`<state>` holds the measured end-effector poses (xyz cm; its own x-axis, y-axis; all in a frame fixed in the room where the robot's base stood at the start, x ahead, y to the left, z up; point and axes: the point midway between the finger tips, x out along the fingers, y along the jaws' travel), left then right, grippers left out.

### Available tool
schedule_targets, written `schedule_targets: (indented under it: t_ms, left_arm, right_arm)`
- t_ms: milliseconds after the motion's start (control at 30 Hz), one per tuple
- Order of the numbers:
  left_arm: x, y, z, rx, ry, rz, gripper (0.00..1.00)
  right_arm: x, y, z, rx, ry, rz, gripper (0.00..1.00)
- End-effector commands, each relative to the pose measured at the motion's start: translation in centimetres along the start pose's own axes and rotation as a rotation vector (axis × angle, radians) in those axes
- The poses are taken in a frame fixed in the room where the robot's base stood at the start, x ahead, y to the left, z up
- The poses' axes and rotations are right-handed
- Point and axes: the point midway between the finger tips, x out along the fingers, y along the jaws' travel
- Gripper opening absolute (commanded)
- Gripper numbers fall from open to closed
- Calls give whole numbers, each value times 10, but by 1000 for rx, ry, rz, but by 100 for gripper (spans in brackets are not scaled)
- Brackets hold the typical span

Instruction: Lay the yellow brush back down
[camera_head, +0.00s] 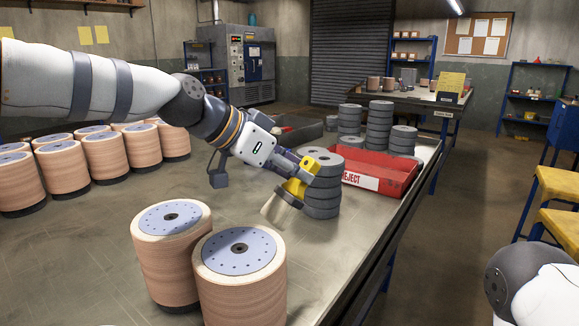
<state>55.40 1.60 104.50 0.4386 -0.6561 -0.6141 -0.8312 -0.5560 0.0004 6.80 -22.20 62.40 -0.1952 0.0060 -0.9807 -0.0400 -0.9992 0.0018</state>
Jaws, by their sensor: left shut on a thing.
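My left arm reaches in from the left, and its gripper (303,173) is shut on the yellow brush (294,188). The brush is tilted, with its pale bristles (275,211) pointing down and to the left. The brush is in front of a stack of grey discs (323,197) and overlaps it in the picture; I cannot tell whether they touch. The bristle tips appear close to the metal table top (330,245), but I cannot tell whether they touch it. Part of my right arm shows at the lower right; its gripper is out of view.
Two wood-coloured cylinders with blue-grey tops (171,262) stand at the front. Several similar ones (64,166) stand at the left. A red reject tray (400,177) lies right of the disc stack, near the table's edge. More disc stacks (380,125) stand behind. Bare table lies left of the brush.

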Motion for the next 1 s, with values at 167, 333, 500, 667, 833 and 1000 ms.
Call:
schedule_targets:
  t_ms: [167, 333, 500, 667, 833, 1000]
  left_arm:
    - [10, 0, 12, -1, -6, 6, 0]
    - [26, 0, 34, -4, -7, 7, 0]
    - [38, 0, 49, -3, -5, 5, 0]
    - [42, 0, 54, 0, -3, 2, 0]
    - [42, 0, 54, 2, -1, 1, 0]
    - [41, 0, 53, 2, -1, 1, 42]
  right_arm:
    - [4, 0, 3, 0, -13, 1, 40]
    - [12, 1, 8, 0, -37, 2, 40]
    - [18, 1, 12, 0, -55, 3, 40]
    - [20, 1, 13, 0, -61, 3, 40]
    - [20, 1, 13, 0, -60, 3, 40]
    - [20, 1, 13, 0, -60, 3, 40]
